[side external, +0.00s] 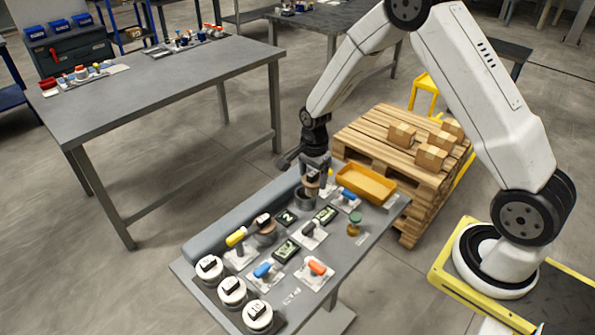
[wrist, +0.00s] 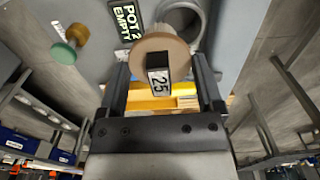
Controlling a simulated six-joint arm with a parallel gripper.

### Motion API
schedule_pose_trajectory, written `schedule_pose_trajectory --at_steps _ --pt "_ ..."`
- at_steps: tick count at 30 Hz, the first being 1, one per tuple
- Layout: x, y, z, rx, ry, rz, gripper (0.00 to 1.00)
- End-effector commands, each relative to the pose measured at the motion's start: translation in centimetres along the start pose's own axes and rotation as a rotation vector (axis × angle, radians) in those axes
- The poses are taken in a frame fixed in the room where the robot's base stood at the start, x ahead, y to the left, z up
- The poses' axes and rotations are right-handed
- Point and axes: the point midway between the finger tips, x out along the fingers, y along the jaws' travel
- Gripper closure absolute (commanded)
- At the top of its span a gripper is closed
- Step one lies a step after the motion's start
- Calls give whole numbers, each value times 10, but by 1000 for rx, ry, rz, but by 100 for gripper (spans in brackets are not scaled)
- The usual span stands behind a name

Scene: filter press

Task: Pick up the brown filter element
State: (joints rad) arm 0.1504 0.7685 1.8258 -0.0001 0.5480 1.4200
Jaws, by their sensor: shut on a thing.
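A brown filter element (wrist: 152,45), a round disc with a black block marked 25 on top, sits between the two fingers of my gripper (wrist: 160,64) in the wrist view. My gripper (side external: 314,178) is shut on it. In the side view the element (side external: 312,184) shows only partly beneath the fingers, at a grey round pot (side external: 304,200). The pot's open rim (wrist: 204,20) shows behind the element in the wrist view. I cannot tell whether the element is still partly inside the pot. Another brownish element with a black block (side external: 265,229) stands farther left on the bench.
White round elements (side external: 231,290) stand at the bench's left end. Handled tools (side external: 265,271) and dark sign plates (side external: 286,250) lie mid-bench, one sign (wrist: 125,22) reading POT 2 EMPTY. A green-topped piece (side external: 354,222) and yellow tray (side external: 366,184) are to the right.

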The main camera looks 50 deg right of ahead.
Motion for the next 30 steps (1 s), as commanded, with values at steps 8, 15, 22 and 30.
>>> schedule_pose_trajectory --at_steps 8,15,22,30 --pt "-33 31 4 0 0 -2 79" --pt "-49 69 8 0 0 -2 79" --pt "-61 95 11 0 0 -3 79" --pt "-67 110 13 0 0 -2 79"
